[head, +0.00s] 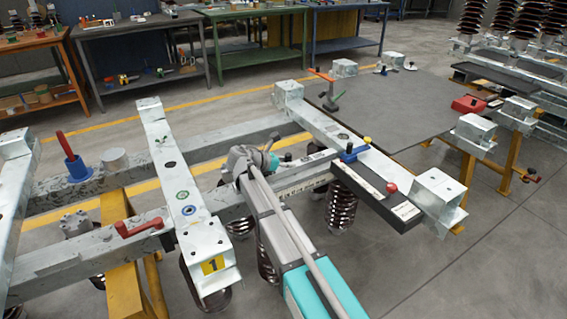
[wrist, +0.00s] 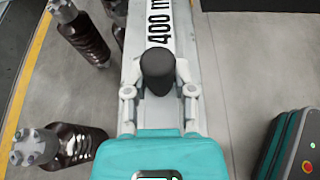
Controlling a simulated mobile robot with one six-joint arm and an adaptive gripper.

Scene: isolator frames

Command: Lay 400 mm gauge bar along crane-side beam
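The 400 mm gauge bar (wrist: 160,25) is a pale bar with a black "400 m…" marking, cut off by the frame's top edge, and a black knob (wrist: 158,70). In the wrist view my gripper (wrist: 160,88) has a finger on each side of the knob, closed against it. In the head view the bar (head: 300,180) shows as a pale strip with dark marks, in line with the long near beam (head: 225,208). My arm hides part of it and the gripper fingers. I cannot tell whether the bar touches the beam.
A cross beam marked "1" (head: 200,240) stands left of my arm. A red-handled clamp (head: 140,228) and a blue holder (head: 78,168) sit farther left. Dark ribbed insulators (wrist: 85,35) hang below.

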